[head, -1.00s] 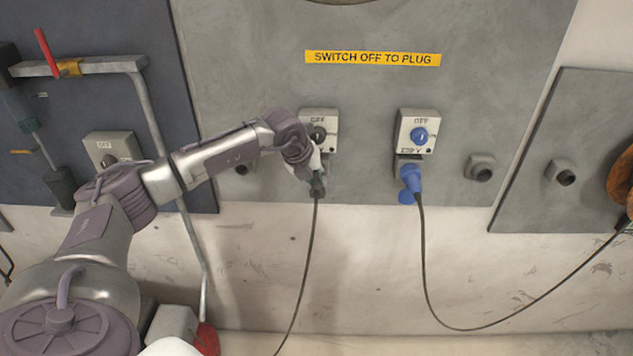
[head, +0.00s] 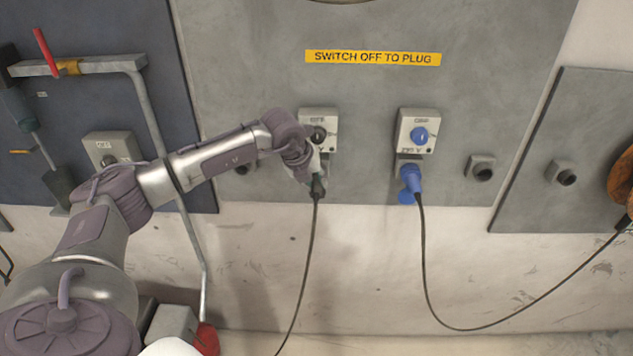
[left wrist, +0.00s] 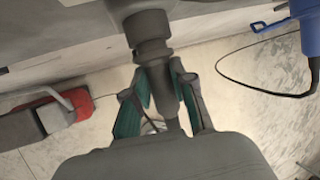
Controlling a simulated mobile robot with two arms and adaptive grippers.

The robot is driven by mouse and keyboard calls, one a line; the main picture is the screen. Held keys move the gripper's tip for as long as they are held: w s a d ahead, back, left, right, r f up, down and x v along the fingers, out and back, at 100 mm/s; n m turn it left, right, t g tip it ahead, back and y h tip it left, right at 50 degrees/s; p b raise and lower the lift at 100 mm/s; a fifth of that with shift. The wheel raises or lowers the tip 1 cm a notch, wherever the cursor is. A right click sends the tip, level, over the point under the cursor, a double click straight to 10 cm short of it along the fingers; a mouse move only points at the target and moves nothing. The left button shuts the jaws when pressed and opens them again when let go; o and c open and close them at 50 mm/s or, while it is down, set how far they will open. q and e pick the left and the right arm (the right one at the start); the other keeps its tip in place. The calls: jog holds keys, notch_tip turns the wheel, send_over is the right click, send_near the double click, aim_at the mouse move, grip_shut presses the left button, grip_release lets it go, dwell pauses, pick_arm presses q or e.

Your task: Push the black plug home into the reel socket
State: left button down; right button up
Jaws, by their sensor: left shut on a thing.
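The black plug (left wrist: 155,60) is in the left wrist view, between the two green-lined fingers of my left gripper (left wrist: 160,88), which is shut on it. Its front end meets the dark round socket (left wrist: 147,28) above it in that view; I cannot tell how deep it sits. In the head view my left gripper (head: 316,182) is at the left switch box (head: 318,122) on the grey panel, and it hides most of the plug and the socket. The plug's cable (head: 304,265) hangs down. My right gripper is not in view.
A blue plug (head: 410,178) with a cable sits under the right switch box (head: 417,130). A yellow sign (head: 373,58) is above. An empty-looking grey socket (head: 480,168) is further right. A pipe with a red lever (head: 47,52) is on the left panel.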

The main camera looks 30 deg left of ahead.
aim_at(316, 193)
pick_arm(q)
jog(key=shift+s+d, duration=0.35)
jog(key=shift+s, duration=0.2)
jog(key=shift+s+d, duration=0.1)
jog(key=shift+s, duration=0.05)
jog(key=shift+s+d, duration=0.35)
jog(key=shift+s, duration=0.2)
jog(key=shift+s, duration=0.1)
jog(key=shift+s+d+b, duration=0.2)
jog(key=shift+s+b, duration=0.1)
jog(key=shift+s+d, duration=0.1)
